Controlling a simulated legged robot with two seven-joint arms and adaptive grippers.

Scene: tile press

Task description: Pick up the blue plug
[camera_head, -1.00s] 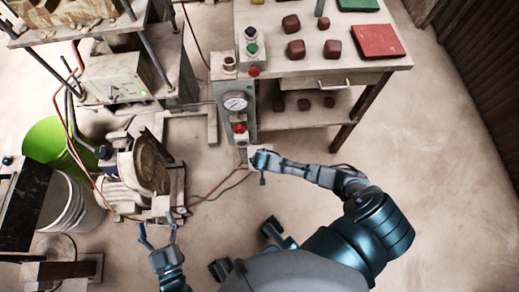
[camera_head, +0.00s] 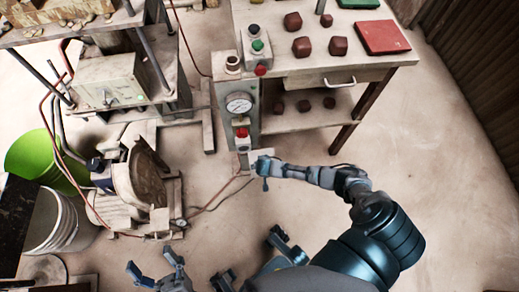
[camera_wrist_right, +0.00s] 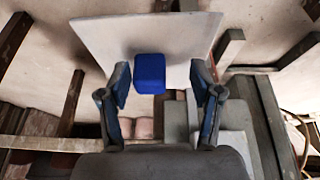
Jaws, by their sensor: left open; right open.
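The blue plug (camera_wrist_right: 149,97), a small rounded block, shows in the right wrist view between and beyond the open fingers of my right gripper (camera_wrist_right: 161,86). A gap shows on both sides, and the plug is nearer the left finger. A pale flat plate (camera_wrist_right: 120,35) lies behind it. In the head view my right gripper (camera_head: 262,168) is beside the press column, and I cannot make out the plug there. My left gripper (camera_head: 150,260) is open and empty at the bottom left, away from the plug.
The press column with a gauge (camera_head: 239,103) and red button stands near my right gripper. A table (camera_head: 290,75) holds dark red blocks and a red book-like slab (camera_head: 381,37). A motor (camera_head: 140,180), green bucket (camera_head: 45,158) and white bucket (camera_head: 62,225) crowd the left. Floor at right is clear.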

